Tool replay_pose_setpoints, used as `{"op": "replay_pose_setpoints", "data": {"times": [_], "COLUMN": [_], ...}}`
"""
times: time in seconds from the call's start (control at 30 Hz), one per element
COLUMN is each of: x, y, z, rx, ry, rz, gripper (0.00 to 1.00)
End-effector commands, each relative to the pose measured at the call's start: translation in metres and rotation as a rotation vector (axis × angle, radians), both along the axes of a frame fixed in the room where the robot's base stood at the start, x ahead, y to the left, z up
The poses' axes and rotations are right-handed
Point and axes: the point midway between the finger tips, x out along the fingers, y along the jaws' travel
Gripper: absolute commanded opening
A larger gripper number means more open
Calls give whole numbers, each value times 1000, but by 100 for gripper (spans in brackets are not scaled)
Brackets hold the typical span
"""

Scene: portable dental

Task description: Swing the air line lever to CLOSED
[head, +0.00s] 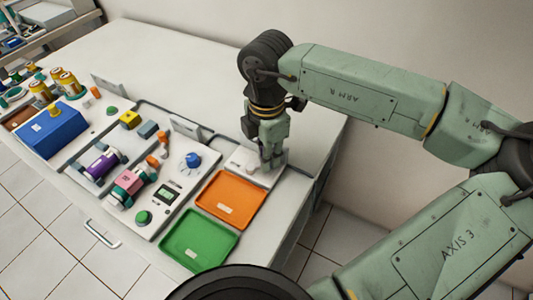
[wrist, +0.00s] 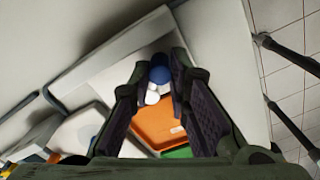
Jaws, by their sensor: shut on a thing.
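The air line lever shows in the wrist view as a rounded blue end (wrist: 159,73) with white parts just below it. My gripper (wrist: 160,70) has its fingertips on either side of this blue end and is shut on it. In the head view my gripper (head: 270,163) points down over a small white panel (head: 242,163) at the bench's right end, behind the orange tray. My fingers hide the lever there. I cannot read any OPEN or CLOSED marking, so the lever's position is unclear.
An orange tray (head: 247,185) and a green tray (head: 198,265) lie in front of the panel. A control unit with a blue knob (head: 193,160) and green button stands to the left. The bench behind is clear; its right edge is close to my gripper.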

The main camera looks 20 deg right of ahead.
Motion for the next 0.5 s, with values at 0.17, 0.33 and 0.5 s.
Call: {"op": "replay_pose_setpoints", "data": {"times": [0.17, 0.33, 0.5], "x": [0, 1, 6], "y": [0, 0, 0], "z": [0, -2, -8], "rx": [0, -1, -3], "ry": [0, -1, -2], "rz": [0, 13, 130], "gripper": [0, 0, 0]}}
